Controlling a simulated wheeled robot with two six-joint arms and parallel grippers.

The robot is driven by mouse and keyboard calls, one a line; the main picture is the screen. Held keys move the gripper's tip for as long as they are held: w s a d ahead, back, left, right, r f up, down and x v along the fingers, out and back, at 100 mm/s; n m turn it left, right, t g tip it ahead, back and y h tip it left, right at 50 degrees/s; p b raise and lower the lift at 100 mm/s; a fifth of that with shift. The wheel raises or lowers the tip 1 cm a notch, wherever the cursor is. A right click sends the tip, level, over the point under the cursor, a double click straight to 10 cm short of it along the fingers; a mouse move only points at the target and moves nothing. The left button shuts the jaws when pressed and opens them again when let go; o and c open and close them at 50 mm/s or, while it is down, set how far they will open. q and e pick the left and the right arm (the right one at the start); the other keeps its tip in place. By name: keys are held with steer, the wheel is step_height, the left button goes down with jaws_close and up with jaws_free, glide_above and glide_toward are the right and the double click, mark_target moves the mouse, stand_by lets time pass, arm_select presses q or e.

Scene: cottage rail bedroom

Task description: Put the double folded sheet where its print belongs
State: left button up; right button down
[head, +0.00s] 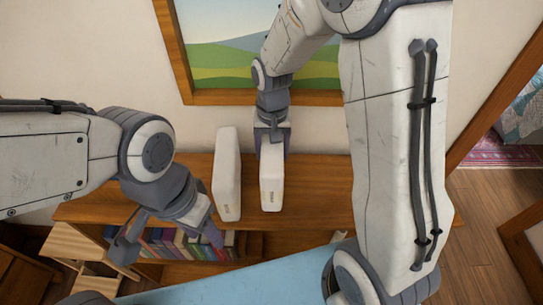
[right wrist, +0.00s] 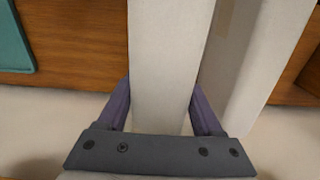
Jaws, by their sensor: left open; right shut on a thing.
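Two white folded sheets stand upright side by side over the top of a wooden bookcase in the head view: a left one (head: 228,175) and a right one (head: 272,188). Each has a small print on its front edge, too small to read. My right gripper (head: 272,142) is shut on the right sheet from behind. In the right wrist view that sheet (right wrist: 168,60) sits between the fingers, and the other sheet (right wrist: 250,65) is close beside it on the right. I cannot tell whether the held sheet touches the wood. My left gripper (head: 168,240) is open and empty, in front of the bookcase.
The bookcase top (head: 325,190) is bare to the right of the sheets. Books (head: 180,243) stand on a shelf below. A framed landscape picture (head: 225,65) hangs behind. A teal thing (right wrist: 10,45) shows in the right wrist view. A doorway with a rug (head: 500,150) lies at right.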

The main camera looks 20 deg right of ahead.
steer(key=shift+w+f+p, duration=0.1)
steer(key=shift+f+p, duration=0.55)
steer(key=shift+f, duration=1.4)
steer(key=shift+f, duration=0.2)
steer(key=shift+c, duration=0.2)
jaws_free()
